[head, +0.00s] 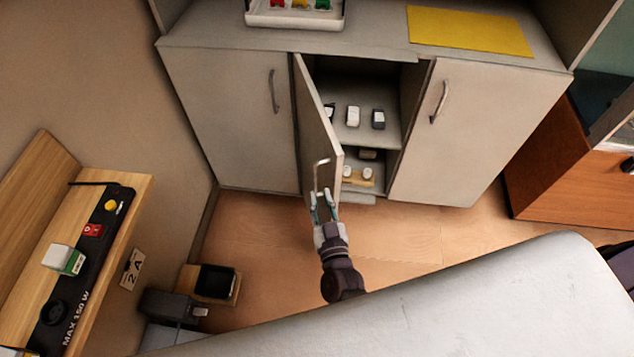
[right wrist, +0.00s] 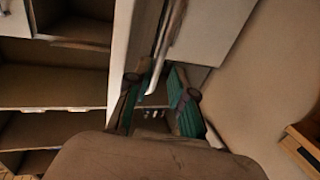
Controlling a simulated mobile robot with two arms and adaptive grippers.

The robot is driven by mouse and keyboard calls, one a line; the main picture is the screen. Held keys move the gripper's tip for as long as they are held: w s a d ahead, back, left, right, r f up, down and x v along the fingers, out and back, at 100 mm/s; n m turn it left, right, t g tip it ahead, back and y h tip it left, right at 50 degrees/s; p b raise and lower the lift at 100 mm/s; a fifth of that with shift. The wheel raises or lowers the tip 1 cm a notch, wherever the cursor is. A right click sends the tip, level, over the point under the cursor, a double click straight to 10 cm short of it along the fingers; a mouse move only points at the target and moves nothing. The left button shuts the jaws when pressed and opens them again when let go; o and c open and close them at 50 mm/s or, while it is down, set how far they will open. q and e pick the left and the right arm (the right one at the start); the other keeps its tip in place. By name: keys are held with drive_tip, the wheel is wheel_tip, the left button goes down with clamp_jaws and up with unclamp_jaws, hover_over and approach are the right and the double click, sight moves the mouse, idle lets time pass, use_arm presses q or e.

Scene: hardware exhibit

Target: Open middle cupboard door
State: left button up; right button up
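The middle cupboard door (head: 317,115) is a pale grey panel hinged on its left side. It stands swung well out from the cabinet, so the shelves behind it show. Its metal bar handle (head: 321,168) is near the door's free edge, and it also shows in the right wrist view (right wrist: 165,45). My right gripper (head: 323,197) is at the lower end of this handle, with its two fingers apart. In the right wrist view the handle's end reaches between the teal-padded fingers (right wrist: 158,88); contact is unclear. My left gripper is out of view.
The left door (head: 235,115) and right door (head: 465,130) are closed. Small items stand on the inner shelves (head: 365,137). A white padded surface (head: 470,295) fills the lower right. A wooden desk (head: 30,270) is at left; floor (head: 400,235) is clear before the cabinet.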

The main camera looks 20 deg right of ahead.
drive_tip(key=s, duration=0.5)
drive_tip(key=shift+a, duration=0.2)
drive_tip(key=shift+c, duration=0.4)
